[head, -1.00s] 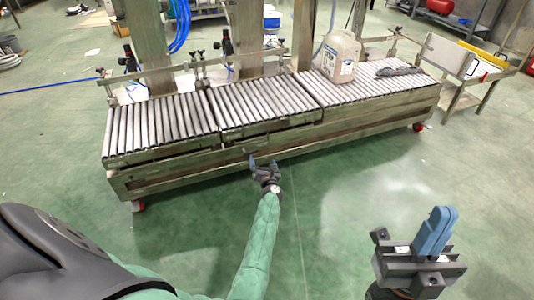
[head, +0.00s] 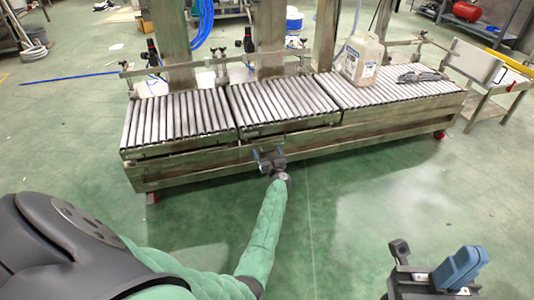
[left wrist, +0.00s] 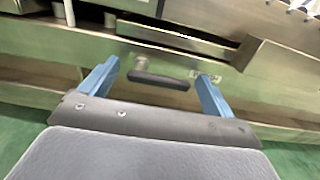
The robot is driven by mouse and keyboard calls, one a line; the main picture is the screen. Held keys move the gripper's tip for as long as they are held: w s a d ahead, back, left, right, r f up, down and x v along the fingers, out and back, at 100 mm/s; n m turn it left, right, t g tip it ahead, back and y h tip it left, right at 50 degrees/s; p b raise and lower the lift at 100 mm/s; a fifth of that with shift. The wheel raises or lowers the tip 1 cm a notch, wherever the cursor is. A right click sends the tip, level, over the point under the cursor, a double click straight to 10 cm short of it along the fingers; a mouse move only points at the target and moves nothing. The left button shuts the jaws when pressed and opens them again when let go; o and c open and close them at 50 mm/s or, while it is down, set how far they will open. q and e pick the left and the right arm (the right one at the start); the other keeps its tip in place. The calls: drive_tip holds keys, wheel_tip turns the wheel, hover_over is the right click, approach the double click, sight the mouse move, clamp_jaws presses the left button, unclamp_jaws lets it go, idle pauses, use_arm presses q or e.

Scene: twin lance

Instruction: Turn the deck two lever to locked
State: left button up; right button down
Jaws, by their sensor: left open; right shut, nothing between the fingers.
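A dark lever handle (left wrist: 158,80) lies nearly level, slightly tilted, on the front metal rail in the left wrist view. It sits below the middle roller deck (head: 285,103). My left gripper (head: 267,154) is at the front of the frame below that deck. Its blue fingers, also in the left wrist view (left wrist: 155,85), are spread wide. The handle shows between them, apart from both. In the head view the gripper covers the handle's area. My right gripper (head: 472,257) is shut and empty at the lower right, far from the frame.
Two more roller decks flank the middle one, left (head: 178,120) and right (head: 385,92). A jug (head: 361,60) and a dark object (head: 420,76) stand on the right deck. A wheeled cart (head: 497,75) stands further right. The green floor in front is clear.

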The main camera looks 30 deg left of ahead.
use_arm(q)
drive_tip(key=shift+w+a, duration=0.3)
drive_tip(key=shift+a, duration=0.05)
drive_tip(key=c, duration=1)
